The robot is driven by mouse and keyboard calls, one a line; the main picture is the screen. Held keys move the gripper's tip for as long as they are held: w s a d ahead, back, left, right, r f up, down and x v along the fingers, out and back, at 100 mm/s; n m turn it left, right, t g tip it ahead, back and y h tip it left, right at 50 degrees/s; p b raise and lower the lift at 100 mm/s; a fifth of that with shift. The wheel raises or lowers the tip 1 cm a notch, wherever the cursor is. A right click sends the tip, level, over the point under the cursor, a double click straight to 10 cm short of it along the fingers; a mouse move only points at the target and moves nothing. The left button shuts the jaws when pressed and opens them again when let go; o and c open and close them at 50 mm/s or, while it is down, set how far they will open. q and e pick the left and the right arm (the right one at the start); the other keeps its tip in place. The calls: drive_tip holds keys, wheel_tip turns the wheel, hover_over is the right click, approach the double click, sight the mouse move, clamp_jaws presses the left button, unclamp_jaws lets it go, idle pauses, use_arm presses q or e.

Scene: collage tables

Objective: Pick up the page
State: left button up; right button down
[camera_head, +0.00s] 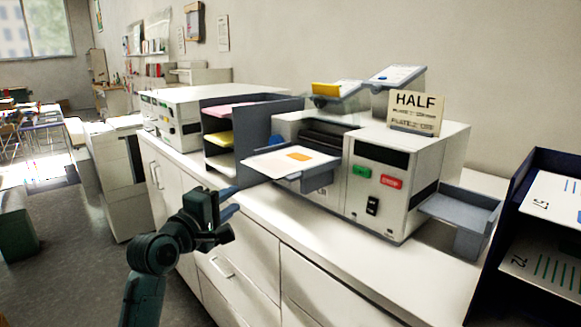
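A white page (270,165) with an orange rectangle lies flat on the grey feed tray (318,178) at the left front of the white copier-like machine (390,180). My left gripper (236,201) is in front of the counter, to the left of and lower than the page, apart from it. Its two fingers point toward the counter and look spread, with nothing seen between them. My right gripper is out of view.
A dark sorter (240,138) with pink and yellow sheets stands left of the machine. A grey empty tray (462,206) juts from its right side. A dark rack (525,225) with printed sheets is at the far right. The counter front (340,255) is bare. A HALF sign (415,112) stands on top.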

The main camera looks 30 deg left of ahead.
use_arm(q)
drive_tip(key=w+r+p, duration=0.1)
drive_tip(key=w+p, duration=0.1)
drive_tip(key=w, duration=1)
drive_tip(key=shift+w+a+n+p, duration=0.2)
drive_tip(key=shift+w+n+p, duration=0.1)
drive_tip(key=shift+r, duration=0.15)
clamp_jaws()
